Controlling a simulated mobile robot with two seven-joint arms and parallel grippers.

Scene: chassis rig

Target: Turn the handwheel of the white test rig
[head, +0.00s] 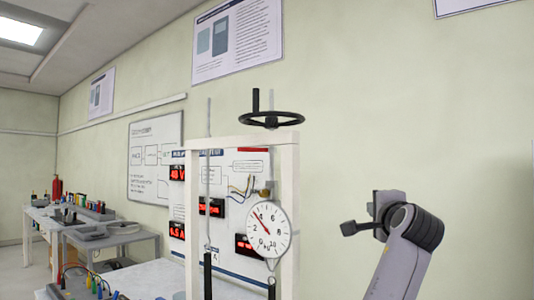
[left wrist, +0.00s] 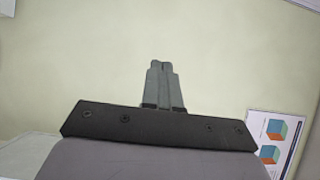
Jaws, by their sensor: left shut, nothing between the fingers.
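The white test rig (head: 228,143) stands left of centre in the head view. A black handwheel (head: 271,121) lies flat above its top beam, with an upright handle peg (head: 256,101) at the rim's left side. A round dial gauge (head: 268,230) hangs inside the frame. My left gripper (head: 348,228) is to the right of the rig and lower than the handwheel, apart from both. Its fingers are shut and empty in the left wrist view (left wrist: 161,66); the handwheel does not show there. My right gripper is not in view.
A panel with red displays (head: 211,207) stands behind the rig's frame. Benches with equipment (head: 105,237) are at the far left. A poster (head: 237,42) and a whiteboard (head: 155,158) are on the wall. The space between handwheel and left gripper looks clear.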

